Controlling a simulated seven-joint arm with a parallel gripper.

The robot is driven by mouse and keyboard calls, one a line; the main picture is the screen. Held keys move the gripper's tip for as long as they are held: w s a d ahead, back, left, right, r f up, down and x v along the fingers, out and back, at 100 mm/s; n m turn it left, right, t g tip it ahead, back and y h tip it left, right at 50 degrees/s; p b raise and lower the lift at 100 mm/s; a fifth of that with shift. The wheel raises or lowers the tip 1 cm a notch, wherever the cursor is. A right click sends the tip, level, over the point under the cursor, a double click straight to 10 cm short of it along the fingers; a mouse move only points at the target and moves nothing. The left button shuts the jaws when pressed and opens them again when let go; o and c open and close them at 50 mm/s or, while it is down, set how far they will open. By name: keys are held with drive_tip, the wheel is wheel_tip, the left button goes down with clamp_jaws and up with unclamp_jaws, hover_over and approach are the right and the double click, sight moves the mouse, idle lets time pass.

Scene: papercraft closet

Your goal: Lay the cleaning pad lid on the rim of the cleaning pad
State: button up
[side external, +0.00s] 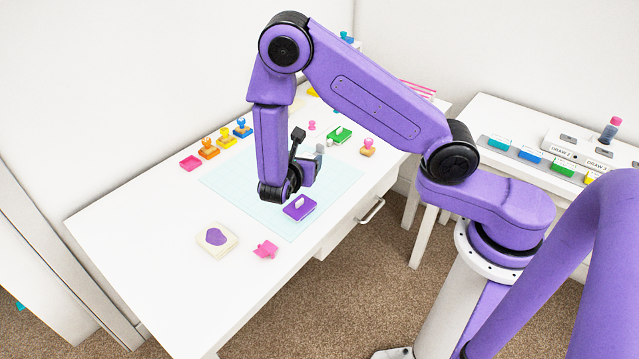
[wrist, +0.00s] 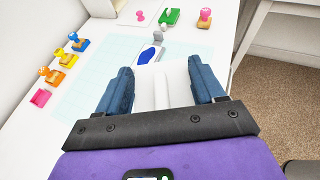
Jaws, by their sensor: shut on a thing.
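My gripper (wrist: 162,88) has its two blue fingers on either side of a raised white ridge. This ridge belongs to a white flat piece (wrist: 178,78), which looks like the cleaning pad lid. In the side view my gripper (side external: 308,174) is over the pale mat, and its held piece is mostly hidden. A cream square with a purple patch (side external: 217,239) lies on the near left of the table. I cannot tell for sure which is the cleaning pad.
A green one (side external: 339,134) is at the back. Several stamps (side external: 225,138) line the left side. A pink piece (side external: 265,249) lies near the front. Much of the mat's left (side external: 237,180) is clear.

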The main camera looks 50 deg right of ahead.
drive_tip(key=r, duration=0.1)
drive_tip(key=s+r+n+t, duration=0.1)
drive_tip(key=r, duration=0.1)
drive_tip(key=s+r+t+y, duration=0.1)
drive_tip(key=r, duration=0.1)
drive_tip(key=shift+d+n, duration=0.25)
drive_tip(key=shift+n, duration=0.15)
drive_tip(key=shift+s+d+r+n+t, duration=0.2)
drive_tip(key=shift+s+r+n+t, duration=0.1)
drive_tip(key=shift+s+r, duration=0.25)
drive_tip(key=w+d+f+m+g+h, duration=0.3)
drive_tip(key=d+f+m+g, duration=0.4)
drive_tip(key=d, duration=0.3)
drive_tip(key=m+g, duration=0.1)
drive_tip(key=g, duration=0.1)
hover_over(304, 154)
drive_tip(key=s+a, duration=0.2)
drive_tip(key=s, duration=0.1)
drive_tip(key=shift+y, duration=0.3)
wheel_tip(304, 154, down, 9)
drive_tip(key=shift+w+a+r, duration=0.15)
drive_tip(key=shift+w+f, duration=0.3)
drive_tip(key=shift+f, duration=1.6)
drive_tip(key=shift+f, duration=0.1)
